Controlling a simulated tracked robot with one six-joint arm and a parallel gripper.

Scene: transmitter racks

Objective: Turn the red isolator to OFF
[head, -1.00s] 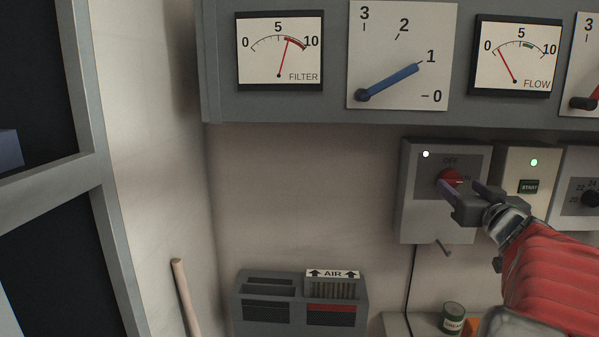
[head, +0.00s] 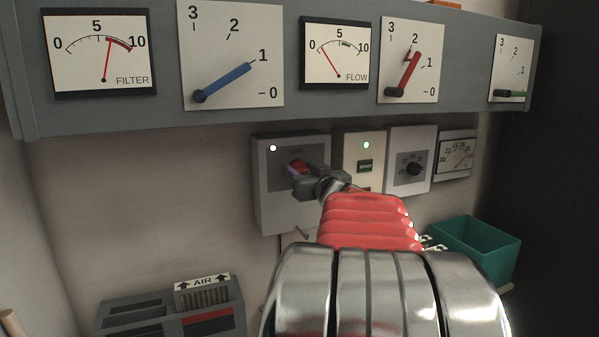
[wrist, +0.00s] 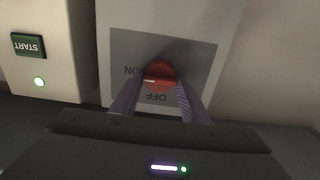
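The red isolator knob (head: 298,166) is on a grey box (head: 265,212) under the shelf, with a white lamp above it. In the wrist view, upside down, the knob (wrist: 160,75) has a white mark pointing to ON at the left; OFF is below it. My gripper (head: 307,171) is at the knob. In the wrist view the two fingers of my gripper (wrist: 161,90) are apart, one on each side of the knob. Whether they touch it cannot be told.
A START box (head: 364,148) with a green lamp stands right of the isolator box. A dial box (head: 408,145) and a meter (head: 457,155) follow. Gauges and lever panels line the grey housing (head: 160,118) above. A teal bin (head: 486,250) sits lower right; an AIR unit (head: 212,322) is lower left.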

